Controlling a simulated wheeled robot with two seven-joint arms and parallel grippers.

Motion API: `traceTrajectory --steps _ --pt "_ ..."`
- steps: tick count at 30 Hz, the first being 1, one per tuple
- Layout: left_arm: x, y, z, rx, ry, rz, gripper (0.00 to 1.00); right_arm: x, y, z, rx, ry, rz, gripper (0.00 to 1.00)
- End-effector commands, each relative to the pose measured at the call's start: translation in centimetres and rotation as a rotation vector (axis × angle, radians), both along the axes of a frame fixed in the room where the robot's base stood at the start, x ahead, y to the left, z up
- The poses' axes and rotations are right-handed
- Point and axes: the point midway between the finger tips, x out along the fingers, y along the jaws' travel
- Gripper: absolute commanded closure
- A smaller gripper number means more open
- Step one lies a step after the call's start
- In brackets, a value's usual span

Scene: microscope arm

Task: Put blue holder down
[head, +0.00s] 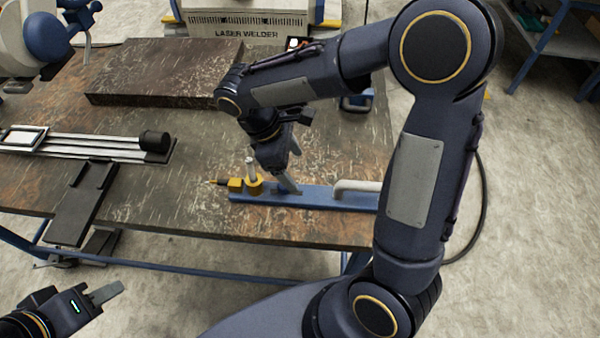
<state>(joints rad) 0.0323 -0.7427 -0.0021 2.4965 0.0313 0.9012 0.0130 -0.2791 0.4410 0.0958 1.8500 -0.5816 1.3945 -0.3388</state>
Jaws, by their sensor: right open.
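The blue holder (313,199) is a long flat bar lying on the worn table top near its front edge. A yellow block with an upright pale peg (253,184) is at its left end, and a light grey rod (357,187) is at its right part, partly hidden by my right arm. My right gripper (291,172) is open and points down at the left half of the holder; whether the fingers touch it cannot be told. My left gripper (105,293) is low at the bottom left, off the table and away from the holder; its jaw gap is unclear.
The table (160,205) also bears a dark raised slab (165,70) at the back and a metal rail device (90,148) at the left. A laser welder (247,30) stands behind. The table top between rail and holder is mostly clear.

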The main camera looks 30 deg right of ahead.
Motion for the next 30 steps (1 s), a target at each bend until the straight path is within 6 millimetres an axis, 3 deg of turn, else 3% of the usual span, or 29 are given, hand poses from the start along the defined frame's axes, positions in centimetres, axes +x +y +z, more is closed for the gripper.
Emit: traceTrajectory --steps 4,7,12,19,24,30 --pt "0.0 0.0 0.0 0.0 0.0 0.0 0.64 -0.3 -0.2 1.2 0.02 -0.018 -0.029 0.24" --pt "0.0 0.0 0.0 0.0 0.0 0.0 0.64 -1.8 -1.2 2.3 0.083 -0.07 -0.127 0.24" --pt "0.0 0.0 0.0 0.0 0.0 0.0 0.64 -6.5 -3.2 4.5 0.28 -0.231 -0.44 0.24" --pt "0.0 0.0 0.0 0.0 0.0 0.0 0.64 -11.9 -3.4 5.8 0.568 -0.47 -0.886 0.24" --pt "0.0 0.0 0.0 0.0 0.0 0.0 0.64 -13.6 -2.9 6.0 0.711 -0.583 -1.092 0.24" --pt "0.0 0.0 0.0 0.0 0.0 0.0 0.64 -14.0 -2.7 6.0 0.764 -0.621 -1.163 0.24"
